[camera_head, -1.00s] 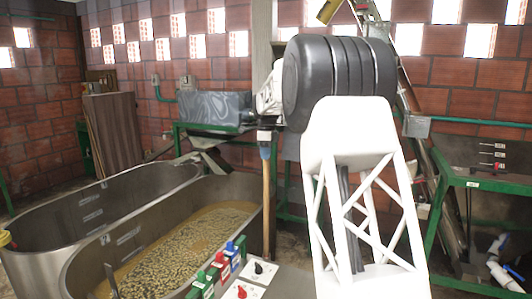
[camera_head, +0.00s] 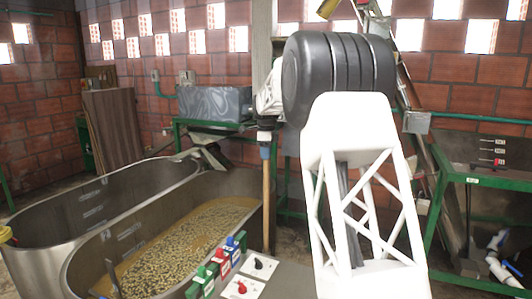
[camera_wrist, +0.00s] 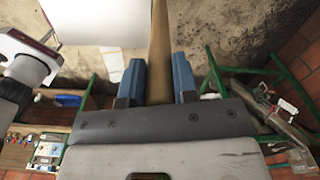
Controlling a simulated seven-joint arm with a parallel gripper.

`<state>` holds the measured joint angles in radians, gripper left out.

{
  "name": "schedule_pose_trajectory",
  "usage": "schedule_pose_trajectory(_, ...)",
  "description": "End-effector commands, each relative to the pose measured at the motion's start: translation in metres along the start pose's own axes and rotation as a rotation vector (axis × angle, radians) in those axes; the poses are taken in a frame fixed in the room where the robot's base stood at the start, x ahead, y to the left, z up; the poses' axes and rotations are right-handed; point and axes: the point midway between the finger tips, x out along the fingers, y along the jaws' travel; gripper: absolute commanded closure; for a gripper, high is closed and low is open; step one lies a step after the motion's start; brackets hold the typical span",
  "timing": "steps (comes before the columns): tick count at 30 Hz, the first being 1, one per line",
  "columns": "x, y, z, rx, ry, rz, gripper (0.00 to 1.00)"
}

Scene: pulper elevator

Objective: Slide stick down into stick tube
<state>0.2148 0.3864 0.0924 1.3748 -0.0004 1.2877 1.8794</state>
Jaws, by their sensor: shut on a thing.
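A long wooden stick (camera_head: 266,205) hangs nearly upright in the head view, left of my white arm. My gripper (camera_head: 265,141) is at its upper end. In the wrist view my gripper (camera_wrist: 159,82) has its two blue fingers on either side of the stick (camera_wrist: 159,45), shut on it. The stick runs away from the fingers to the top edge of that view. In the head view its lower end is near the control panel, and I cannot tell what lies beneath it. I cannot make out the stick tube in either view.
A metal tank (camera_head: 85,262) with beans in liquid is left of the stick. A control panel (camera_head: 280,278) with knobs and coloured switches is close in front. A grey hopper (camera_head: 214,103) on a green stand is behind. A green-framed table (camera_head: 478,182) is at the right.

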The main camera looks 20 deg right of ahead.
Motion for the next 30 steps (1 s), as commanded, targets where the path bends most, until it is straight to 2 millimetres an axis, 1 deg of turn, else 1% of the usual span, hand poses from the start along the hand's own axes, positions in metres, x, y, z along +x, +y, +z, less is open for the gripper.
schedule_pose_trajectory(28, 0.016, 0.0, 0.0, 0.0, 0.0, 0.0, 1.0)
schedule_pose_trajectory(29, 0.016, 0.0, 0.0, 0.0, 0.0, 0.0, 0.68)
schedule_pose_trajectory(30, 0.016, 0.0, 0.0, 0.0, 0.0, 0.0, 0.62)
